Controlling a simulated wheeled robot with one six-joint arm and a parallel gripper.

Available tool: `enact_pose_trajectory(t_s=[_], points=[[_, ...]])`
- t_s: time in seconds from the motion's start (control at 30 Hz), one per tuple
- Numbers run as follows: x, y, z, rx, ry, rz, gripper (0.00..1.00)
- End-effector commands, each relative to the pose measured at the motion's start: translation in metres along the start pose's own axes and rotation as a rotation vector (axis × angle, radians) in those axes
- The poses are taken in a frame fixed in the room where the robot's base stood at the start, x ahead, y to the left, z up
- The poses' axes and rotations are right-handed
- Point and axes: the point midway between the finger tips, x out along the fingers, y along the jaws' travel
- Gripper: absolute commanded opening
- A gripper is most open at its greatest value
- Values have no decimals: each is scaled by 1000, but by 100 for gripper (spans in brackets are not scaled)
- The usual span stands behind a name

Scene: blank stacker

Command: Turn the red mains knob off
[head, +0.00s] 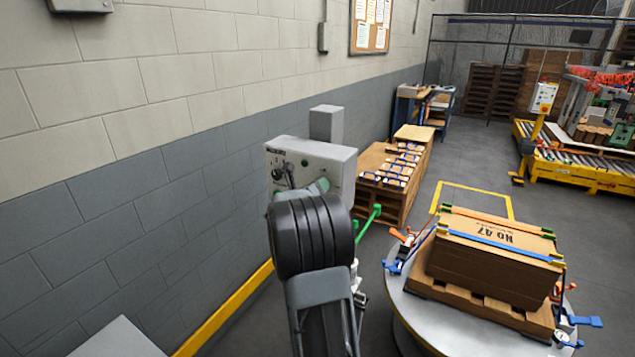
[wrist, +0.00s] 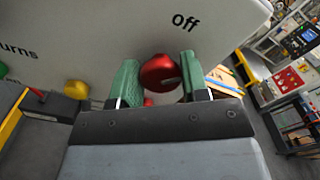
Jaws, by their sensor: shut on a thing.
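The red mains knob (wrist: 160,73) is on a pale panel face in the wrist view, below and left of the printed word "Off" (wrist: 184,20). A small light mark shows at its lower right. The green fingers of my gripper (wrist: 158,78) stand on either side of the knob and are shut on it. In the head view the grey control box (head: 285,150) is by the wall, with my gripper (head: 318,187) at its front. My arm hides the knob there.
A yellow knob (wrist: 76,89) sits left on the panel, under partly cut-off lettering. A round table (head: 405,308) bearing a pallet and a strapped carton (head: 490,262) stands right.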

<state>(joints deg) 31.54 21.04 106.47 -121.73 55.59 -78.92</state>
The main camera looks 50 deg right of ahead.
Motion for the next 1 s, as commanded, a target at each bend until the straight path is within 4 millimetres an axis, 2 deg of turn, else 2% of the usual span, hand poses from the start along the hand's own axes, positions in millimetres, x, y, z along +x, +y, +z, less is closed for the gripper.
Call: enact_pose_trajectory(t_s=[0.5,1.0], points=[[0,0,1,-467,3,2,18],[0,2,-1,-721,3,1,18]])
